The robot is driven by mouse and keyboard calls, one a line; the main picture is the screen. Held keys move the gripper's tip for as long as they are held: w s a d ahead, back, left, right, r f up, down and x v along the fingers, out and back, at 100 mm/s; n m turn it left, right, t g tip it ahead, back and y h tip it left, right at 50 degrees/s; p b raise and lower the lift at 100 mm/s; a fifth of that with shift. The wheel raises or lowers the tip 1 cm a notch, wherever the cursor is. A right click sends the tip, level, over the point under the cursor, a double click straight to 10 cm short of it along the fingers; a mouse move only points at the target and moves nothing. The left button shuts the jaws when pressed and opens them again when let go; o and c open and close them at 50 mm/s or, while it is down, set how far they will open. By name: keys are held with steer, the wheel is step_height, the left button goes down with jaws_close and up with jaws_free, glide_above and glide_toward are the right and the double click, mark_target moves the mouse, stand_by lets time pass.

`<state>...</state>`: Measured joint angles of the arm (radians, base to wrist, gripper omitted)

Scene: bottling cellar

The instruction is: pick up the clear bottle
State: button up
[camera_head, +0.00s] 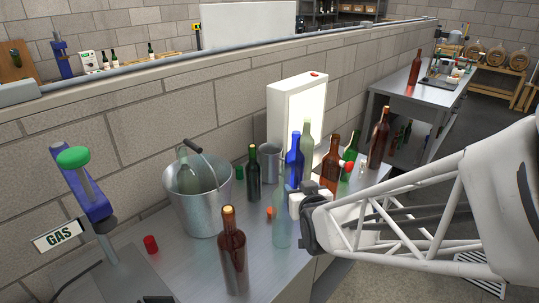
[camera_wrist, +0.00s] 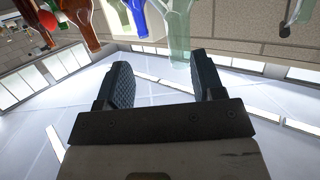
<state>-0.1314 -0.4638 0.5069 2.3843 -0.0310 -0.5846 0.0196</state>
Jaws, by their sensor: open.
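A clear, faintly blue bottle (camera_head: 282,218) stands upright near the counter's front edge in the head view. My gripper (camera_head: 297,203) is just right of it, and part of the gripper overlaps the bottle's outline; contact cannot be told. In the wrist view my gripper (camera_wrist: 163,78) has its two dark fingers wide apart with nothing between them. A see-through pale green bottle (camera_wrist: 180,35) shows beyond the fingertips there; I cannot tell whether it is the clear bottle or the pale green bottle (camera_head: 307,140) behind.
A blue bottle (camera_head: 293,160), a brown bottle (camera_head: 330,165) and a dark green bottle (camera_head: 253,175) stand close behind. A brown bottle (camera_head: 233,258) is at front left. A metal bucket (camera_head: 205,210) holds a bottle. A lit white panel (camera_head: 290,105) stands by the wall.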

mark_target(286, 180)
steer(key=shift+w+a+f+t+y, duration=0.25)
steer(key=shift+w+a+t, duration=0.1)
steer(key=shift+a+t, duration=0.35)
steer(key=shift+w+a+f+t+y, duration=0.15)
steer(key=shift+w+a+t+y, duration=0.15)
steer(key=shift+a+t, duration=0.35)
steer(key=shift+d, duration=0.15)
steer(key=shift+x, duration=1.3)
steer(key=shift+w, duration=0.2)
steer(key=shift+x, duration=2.4)
steer(key=shift+c, duration=0.3)
steer(key=shift+r, duration=0.1)
jaws_close()
